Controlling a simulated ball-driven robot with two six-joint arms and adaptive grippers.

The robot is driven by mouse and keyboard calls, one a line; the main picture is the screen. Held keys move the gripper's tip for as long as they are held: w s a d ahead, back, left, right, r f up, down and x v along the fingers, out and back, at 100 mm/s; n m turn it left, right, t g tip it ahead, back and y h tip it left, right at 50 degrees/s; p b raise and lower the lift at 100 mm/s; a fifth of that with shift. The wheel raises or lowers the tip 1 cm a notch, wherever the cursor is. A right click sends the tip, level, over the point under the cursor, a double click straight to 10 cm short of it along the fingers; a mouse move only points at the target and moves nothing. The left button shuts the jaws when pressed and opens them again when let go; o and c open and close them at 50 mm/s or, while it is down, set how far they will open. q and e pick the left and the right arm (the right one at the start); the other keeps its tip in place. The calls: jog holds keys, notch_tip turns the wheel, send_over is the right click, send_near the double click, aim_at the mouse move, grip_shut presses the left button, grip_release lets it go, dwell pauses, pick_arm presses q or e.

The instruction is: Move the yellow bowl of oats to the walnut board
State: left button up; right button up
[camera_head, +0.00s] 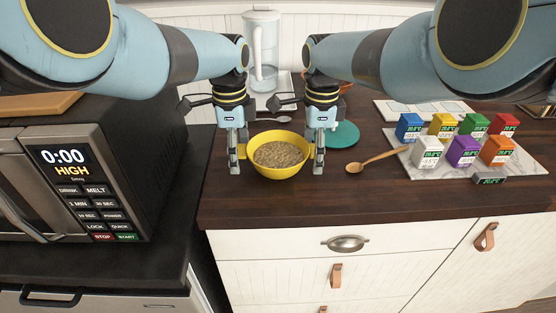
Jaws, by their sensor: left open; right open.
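The yellow bowl (278,174) stands upright on the dark wood counter, with oats (279,154) inside. My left gripper (236,162) points down at the bowl's left side, and my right gripper (318,160) points down at its right side. Both are open, with fingers close to the bowl's side handles; I cannot tell if they touch. A wooden board (38,105) lies on the microwave at the left, partly hidden by my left arm. I cannot tell whether it is the walnut board.
The microwave (92,180) stands left of the counter. Right of the bowl are a teal disc (345,134), a wooden spoon (374,160) and a marble slab (425,172) with several coloured boxes. A clear pitcher (263,50) stands behind. The counter's front strip is clear.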

pick_arm(q)
grip_shut()
pick_arm(e)
grip_shut()
